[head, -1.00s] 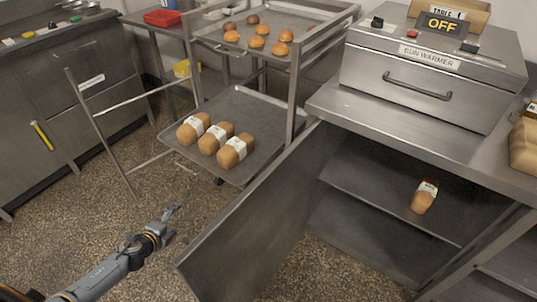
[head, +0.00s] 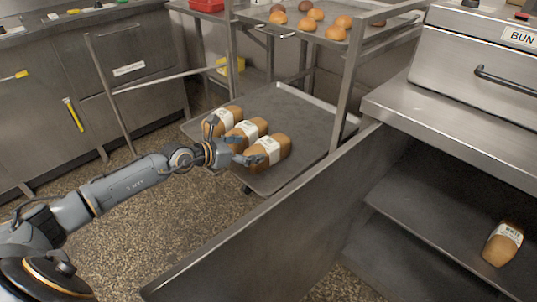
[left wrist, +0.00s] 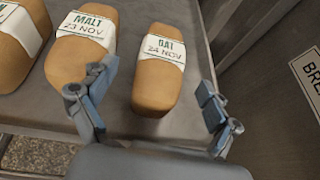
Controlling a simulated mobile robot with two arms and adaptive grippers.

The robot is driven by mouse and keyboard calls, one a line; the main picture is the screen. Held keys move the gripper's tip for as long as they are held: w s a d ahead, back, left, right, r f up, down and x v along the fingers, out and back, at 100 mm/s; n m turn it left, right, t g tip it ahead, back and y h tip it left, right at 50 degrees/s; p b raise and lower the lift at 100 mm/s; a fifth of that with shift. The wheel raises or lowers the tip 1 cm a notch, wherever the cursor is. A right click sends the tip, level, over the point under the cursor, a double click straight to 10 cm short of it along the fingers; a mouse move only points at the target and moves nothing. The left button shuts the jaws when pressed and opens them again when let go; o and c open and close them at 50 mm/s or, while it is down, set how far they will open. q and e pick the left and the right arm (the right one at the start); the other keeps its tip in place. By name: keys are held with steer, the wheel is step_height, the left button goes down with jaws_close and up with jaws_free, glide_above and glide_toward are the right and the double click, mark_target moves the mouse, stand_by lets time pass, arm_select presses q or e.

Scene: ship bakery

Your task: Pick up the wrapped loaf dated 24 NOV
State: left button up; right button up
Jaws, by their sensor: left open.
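The wrapped loaf dated 24 NOV (left wrist: 158,85) shows in the left wrist view with a white band that seems to read OAT. In the head view it is the right-hand loaf (head: 277,150) of three on the lower rack tray (head: 310,118). The loaf dated 23 NOV (left wrist: 80,58), marked MALT, lies to its left. A third loaf (left wrist: 18,45), its date cut off, is further left. My left gripper (head: 234,145) is open and empty at the near end of the loaves. In the left wrist view its fingers (left wrist: 158,98) stand either side of the 24 NOV loaf's near end.
An open metal door (head: 270,220) stands right of the tray. Another wrapped loaf (head: 502,245) lies on a cabinet shelf (head: 420,225) below the bun warmer (head: 470,60). Buns (head: 335,32) sit on the upper rack tray. A rack post (head: 350,75) rises beside the loaves.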

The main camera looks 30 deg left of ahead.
mark_target(268, 146)
arm_select(q)
steer(key=x, duration=0.2)
steer(key=shift+w+d+f, duration=0.15)
steer(key=shift+w+f, duration=0.05)
steer(key=shift+w, duration=0.15)
steer(key=b+x, duration=0.1)
steer(key=x, duration=0.3)
steer(key=shift+d+f, duration=0.2)
steer(key=shift+f, duration=0.05)
steer(key=shift+w+d+f+b, duration=0.1)
steer(key=shift+w+d+b, duration=0.05)
steer(key=shift+w+b, duration=0.15)
steer(key=c, duration=1.3)
steer(key=shift+c, duration=0.5)
arm_select(e)
step_height(268, 146, up, 7)
steer(key=shift+s+f, duration=0.2)
steer(key=shift+d, duration=0.1)
